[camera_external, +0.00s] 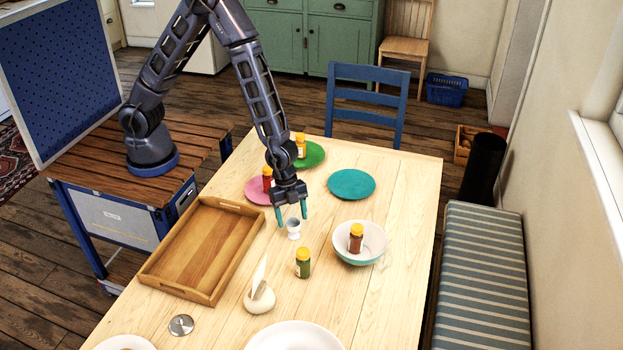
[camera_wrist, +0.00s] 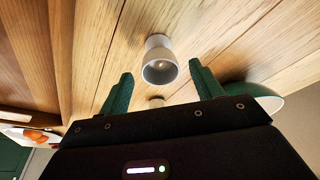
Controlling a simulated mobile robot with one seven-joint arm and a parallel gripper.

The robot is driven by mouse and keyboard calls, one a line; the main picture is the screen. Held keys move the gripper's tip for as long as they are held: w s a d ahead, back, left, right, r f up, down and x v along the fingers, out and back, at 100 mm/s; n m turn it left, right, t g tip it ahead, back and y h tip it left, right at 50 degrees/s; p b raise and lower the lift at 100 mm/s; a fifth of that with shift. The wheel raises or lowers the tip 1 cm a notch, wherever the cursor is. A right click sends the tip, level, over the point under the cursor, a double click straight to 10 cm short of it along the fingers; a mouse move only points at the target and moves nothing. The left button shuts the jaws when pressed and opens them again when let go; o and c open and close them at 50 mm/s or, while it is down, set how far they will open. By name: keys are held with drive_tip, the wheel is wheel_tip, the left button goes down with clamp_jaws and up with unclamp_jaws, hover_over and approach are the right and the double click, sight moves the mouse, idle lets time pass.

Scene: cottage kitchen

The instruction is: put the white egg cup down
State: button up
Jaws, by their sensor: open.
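The white egg cup (camera_external: 293,229) stands on the wooden table (camera_external: 345,295), just below my gripper (camera_external: 292,218) in the external view. My gripper is open, with one green finger on each side of the egg cup's top. In the wrist view the egg cup (camera_wrist: 160,62) shows its round hollow opening, with its foot on the wood. It lies between and a little beyond the tips of my gripper (camera_wrist: 162,82), with a visible gap on both sides. A small pale round thing (camera_wrist: 157,101) behind it is too cut off to name.
A bowl (camera_external: 344,254) holding a jar stands right of the egg cup. A green jar (camera_external: 303,264) stands in front. A wooden tray (camera_external: 157,279) lies left. Pink (camera_external: 252,191) and teal (camera_external: 351,185) plates are behind. Bare table lies at the front right.

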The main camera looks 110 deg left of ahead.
drive_tip(key=s+a+r+n+y, duration=0.15)
drive_tip(key=s+r, duration=0.35)
drive_tip(key=r, duration=0.5)
drive_tip(key=s+a+r+n+t, duration=0.1)
drive_tip(key=s+a+r, duration=0.3)
drive_tip(key=r, duration=0.5)
drive_tip(key=s+a+r+n+y, duration=0.1)
drive_tip(key=s+a+r+n, duration=0.1)
drive_tip(key=s+r, duration=0.6)
drive_tip(key=s+a+r+n, duration=0.1)
drive_tip(key=s+r, duration=0.2)
drive_tip(key=s, duration=0.3)
drive_tip(key=s+a+r+n+t, duration=0.1)
drive_tip(key=s+r+n, duration=0.1)
drive_tip(key=s+r, duration=0.2)
drive_tip(key=s+a+r+n, duration=0.1)
drive_tip(key=s+a+r, duration=0.1)
drive_tip(key=s, duration=0.7)
drive_tip(key=shift+s+r+n, duration=0.25)
drive_tip(key=shift+r+n, duration=0.1)
drive_tip(key=shift+r, duration=0.55)
